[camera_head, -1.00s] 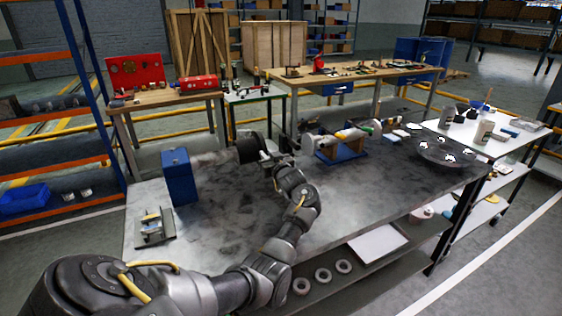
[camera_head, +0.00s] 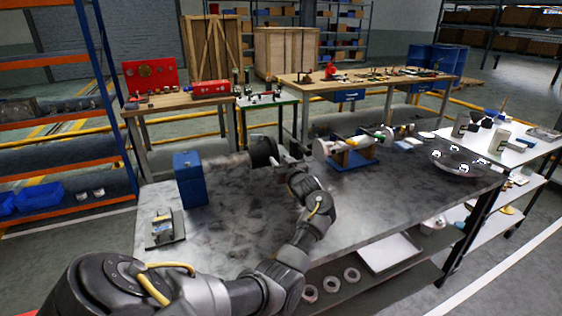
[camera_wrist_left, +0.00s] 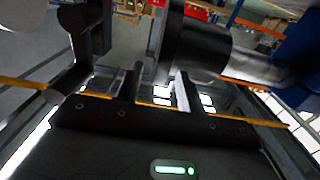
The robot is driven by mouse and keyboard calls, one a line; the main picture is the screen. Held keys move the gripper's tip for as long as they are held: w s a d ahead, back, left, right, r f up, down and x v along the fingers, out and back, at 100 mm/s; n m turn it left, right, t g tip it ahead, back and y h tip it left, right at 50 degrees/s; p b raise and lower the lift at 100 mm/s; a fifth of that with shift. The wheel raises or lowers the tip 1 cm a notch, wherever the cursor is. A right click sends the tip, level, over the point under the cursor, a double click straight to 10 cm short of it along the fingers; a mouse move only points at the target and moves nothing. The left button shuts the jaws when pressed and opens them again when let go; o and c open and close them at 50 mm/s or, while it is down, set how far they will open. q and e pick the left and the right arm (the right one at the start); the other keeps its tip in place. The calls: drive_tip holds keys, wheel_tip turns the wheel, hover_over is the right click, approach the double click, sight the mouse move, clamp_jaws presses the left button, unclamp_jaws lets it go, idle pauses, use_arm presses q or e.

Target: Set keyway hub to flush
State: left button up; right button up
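In the head view, a dark round hub (camera_head: 263,151) sits at the end of a grey shaft (camera_head: 228,160) that comes out of a blue housing (camera_head: 190,179) on the workbench. My left gripper (camera_head: 287,160) is just right of the hub. In the left wrist view, the dark hub (camera_wrist_left: 196,50) fills the upper middle, with the blue housing (camera_wrist_left: 300,52) at right. The left fingers (camera_wrist_left: 158,85) stand apart with background showing between them. I cannot tell whether they touch the hub. The keyway is not distinguishable. My right gripper is out of view.
A white cylindrical machine on a blue stand (camera_head: 352,160) is right of my gripper. A dark round plate (camera_head: 458,160) lies at the bench's right end. A small fixture (camera_head: 165,229) stands at front left. The bench top (camera_head: 240,225) is otherwise mostly clear.

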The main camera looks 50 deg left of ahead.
use_arm(q)
drive_tip(key=v, duration=1)
drive_tip(key=shift+b, duration=0.45)
drive_tip(key=shift+d+r, duration=0.1)
